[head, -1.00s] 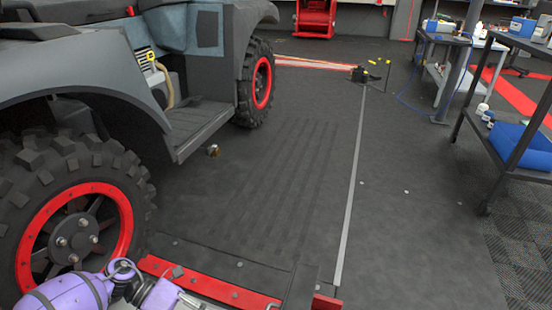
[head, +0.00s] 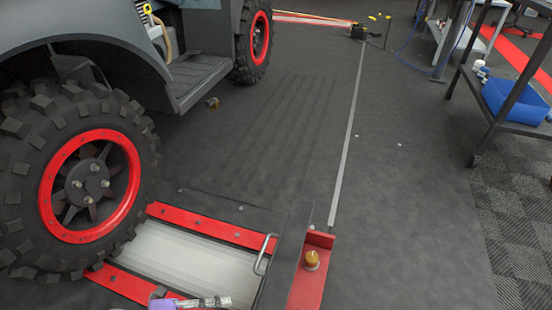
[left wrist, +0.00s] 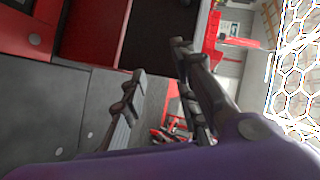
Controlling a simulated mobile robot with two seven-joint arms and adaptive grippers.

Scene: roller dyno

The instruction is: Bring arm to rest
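My left arm shows only as a small purple piece and metal gripper part (head: 200,302) at the bottom edge of the head view, low over the roller bed. In the left wrist view my left gripper (left wrist: 158,62) has its two dark fingers spread apart, with nothing between them. My right arm and gripper are not in the head view.
A vehicle's knobbly tyre with red rim (head: 92,185) stands at left beside the red-framed roller bed (head: 205,225). Open floor (head: 400,210) lies right, before a shelf with a blue bin (head: 510,100).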

